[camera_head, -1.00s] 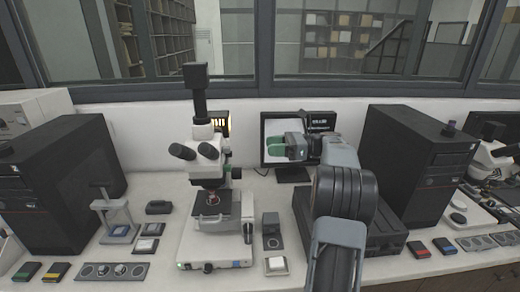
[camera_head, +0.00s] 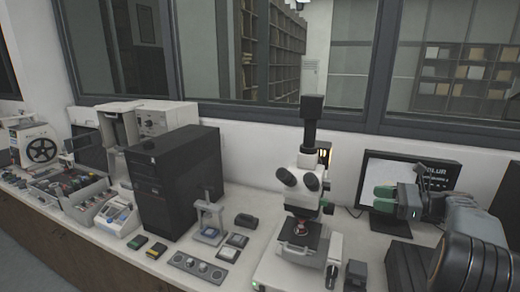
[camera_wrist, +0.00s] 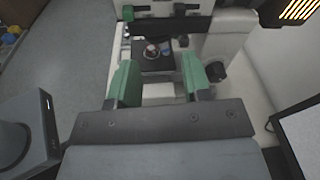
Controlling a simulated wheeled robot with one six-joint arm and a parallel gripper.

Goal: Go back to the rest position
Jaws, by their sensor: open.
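My gripper (camera_head: 384,201) is at the right of the head view, raised in front of the monitor. Its green fingers also show in the wrist view (camera_wrist: 160,80), spread apart with nothing between them. Past the fingertips in the wrist view is the microscope's dark stage (camera_wrist: 153,57) with a small round piece on it. The microscope (camera_head: 303,190) stands upright to the left of my gripper in the head view, apart from it.
The monitor (camera_head: 375,178) is behind my gripper. A black computer tower (camera_head: 172,178), a small press stand (camera_head: 210,220) and a knob panel (camera_head: 197,268) are to the left. A box of tools (camera_head: 85,200) is farther left.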

